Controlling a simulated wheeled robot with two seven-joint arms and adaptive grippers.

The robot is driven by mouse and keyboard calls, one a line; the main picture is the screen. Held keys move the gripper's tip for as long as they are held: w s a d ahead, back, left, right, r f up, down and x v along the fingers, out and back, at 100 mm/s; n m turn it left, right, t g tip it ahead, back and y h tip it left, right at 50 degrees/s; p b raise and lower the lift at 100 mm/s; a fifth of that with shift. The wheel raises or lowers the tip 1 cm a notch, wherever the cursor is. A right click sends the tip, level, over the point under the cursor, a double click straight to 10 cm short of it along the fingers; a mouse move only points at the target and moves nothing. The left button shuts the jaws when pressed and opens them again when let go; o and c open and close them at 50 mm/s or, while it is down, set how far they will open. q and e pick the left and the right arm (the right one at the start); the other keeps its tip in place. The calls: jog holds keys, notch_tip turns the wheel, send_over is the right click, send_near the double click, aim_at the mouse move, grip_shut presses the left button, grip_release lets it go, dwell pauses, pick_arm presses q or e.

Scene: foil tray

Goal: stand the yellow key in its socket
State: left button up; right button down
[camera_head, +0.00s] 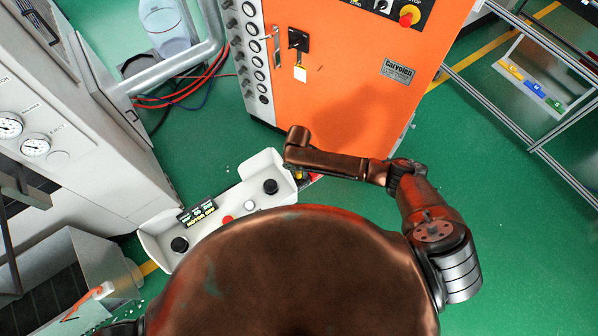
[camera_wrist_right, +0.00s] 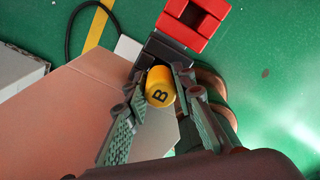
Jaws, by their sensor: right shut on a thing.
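The yellow key (camera_wrist_right: 160,92), a yellow piece marked with a black B, sits between the fingers of my right gripper (camera_wrist_right: 159,78) in the wrist view. The gripper is shut on it. A red square piece with an opening (camera_wrist_right: 193,22) lies just beyond the fingertips, beside a dark block (camera_wrist_right: 163,50); I cannot tell whether it is the socket. In the head view my right gripper (camera_head: 299,177) is at the right end of the white control console (camera_head: 240,195), mostly hidden by my arm. The key's lower end is hidden. My left gripper is out of view.
An orange cabinet (camera_head: 345,85) stands just behind the console. A grey machine with gauges (camera_head: 80,140) stands at the left, a metal-framed rack (camera_head: 520,120) at the right. Red hoses (camera_head: 190,92) lie on the green floor. Open floor shows right of my right arm.

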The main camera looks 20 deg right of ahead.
jog(key=c, duration=1.5)
grip_release()
jog(key=shift+c, duration=0.2)
jog(key=shift+r, duration=0.1)
notch_tip(320, 180, up, 12)
